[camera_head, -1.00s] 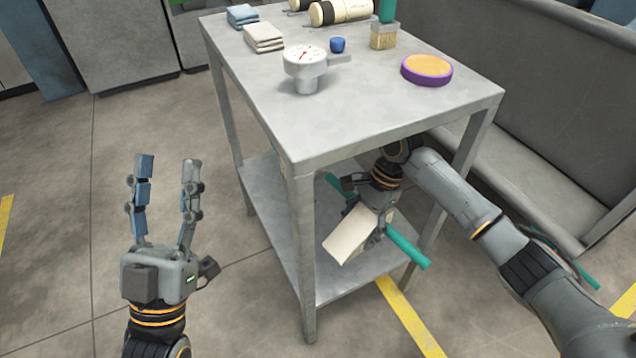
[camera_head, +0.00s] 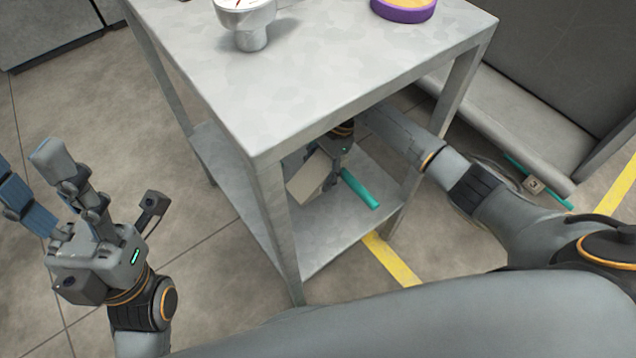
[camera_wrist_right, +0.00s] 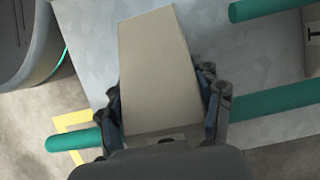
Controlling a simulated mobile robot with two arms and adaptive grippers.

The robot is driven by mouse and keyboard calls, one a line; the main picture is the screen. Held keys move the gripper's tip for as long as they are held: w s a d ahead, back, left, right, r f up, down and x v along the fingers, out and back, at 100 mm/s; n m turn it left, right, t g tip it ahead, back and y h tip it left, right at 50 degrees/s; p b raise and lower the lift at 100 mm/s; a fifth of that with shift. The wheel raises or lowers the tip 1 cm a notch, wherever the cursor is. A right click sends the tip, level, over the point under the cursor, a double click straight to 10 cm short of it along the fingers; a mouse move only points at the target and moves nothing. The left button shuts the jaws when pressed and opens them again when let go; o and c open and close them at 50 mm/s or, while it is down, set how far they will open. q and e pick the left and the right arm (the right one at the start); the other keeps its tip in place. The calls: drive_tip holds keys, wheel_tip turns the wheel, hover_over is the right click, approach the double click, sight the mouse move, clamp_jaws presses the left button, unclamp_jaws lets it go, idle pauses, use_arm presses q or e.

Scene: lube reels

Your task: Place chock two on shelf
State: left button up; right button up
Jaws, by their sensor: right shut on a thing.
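The chock, a beige wedge-like block (camera_head: 308,180) with a teal bar (camera_head: 360,187), is under the tabletop, over the lower shelf (camera_head: 335,225). My right gripper (camera_head: 340,150) is shut on it. In the right wrist view the chock (camera_wrist_right: 160,75) sits between both fingers, and the teal bar (camera_wrist_right: 275,103) shows on both sides, passing behind it. I cannot tell whether the chock touches the shelf. Its number is not readable. My left gripper (camera_head: 25,160) is open and empty, left of the table.
The table's front leg (camera_head: 280,225) and tabletop (camera_head: 300,85) frame the shelf space. A purple-rimmed disc (camera_head: 403,8) and a grey gauge (camera_head: 247,20) stand on top. Part of another labelled block (camera_wrist_right: 313,38) shows in the wrist view.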

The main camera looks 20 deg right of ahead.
sight(319, 183)
drive_tip(key=shift+f, duration=0.1)
drive_tip(key=shift+f+b, duration=0.3)
drive_tip(key=shift+f, duration=0.05)
wheel_tip(319, 183, down, 4)
drive_tip(key=shift+w+f+b, duration=0.1)
drive_tip(key=shift+f+b, duration=0.05)
drive_tip(key=shift+b, duration=1.1)
drive_tip(key=o, duration=1.7)
